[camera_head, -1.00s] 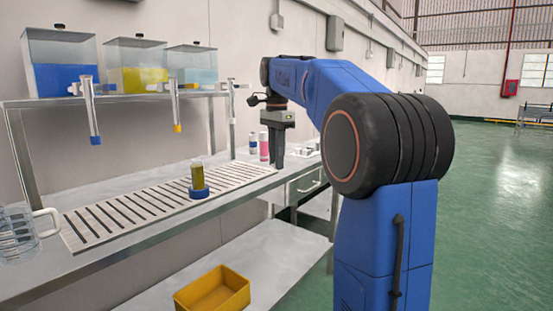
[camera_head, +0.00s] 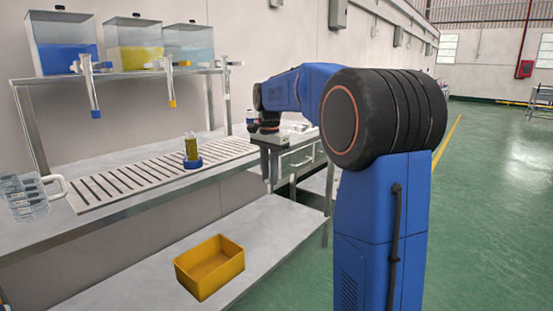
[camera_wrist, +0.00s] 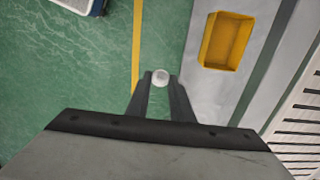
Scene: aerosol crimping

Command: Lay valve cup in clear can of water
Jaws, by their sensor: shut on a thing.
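My gripper (camera_head: 269,181) hangs past the right end of the slotted rack, fingers pointing down, at the bench's front edge. In the wrist view my gripper (camera_wrist: 160,80) is shut on a small white round piece, which looks like the valve cup (camera_wrist: 160,77). The cup cannot be made out in the head view. A clear can (camera_head: 191,146) with yellowish contents stands upright in a blue holder (camera_head: 192,163) on the rack, to the left of my gripper and apart from it. Whether it holds water, I cannot tell.
The slotted rack (camera_head: 110,186) lies along the bench. A clear jug (camera_head: 25,200) stands at its left end. Several liquid tanks (camera_head: 135,45) with hanging nozzles sit on the shelf above. A yellow bin (camera_head: 210,266) stands on the lower shelf. Green floor (camera_wrist: 75,80) lies under my gripper.

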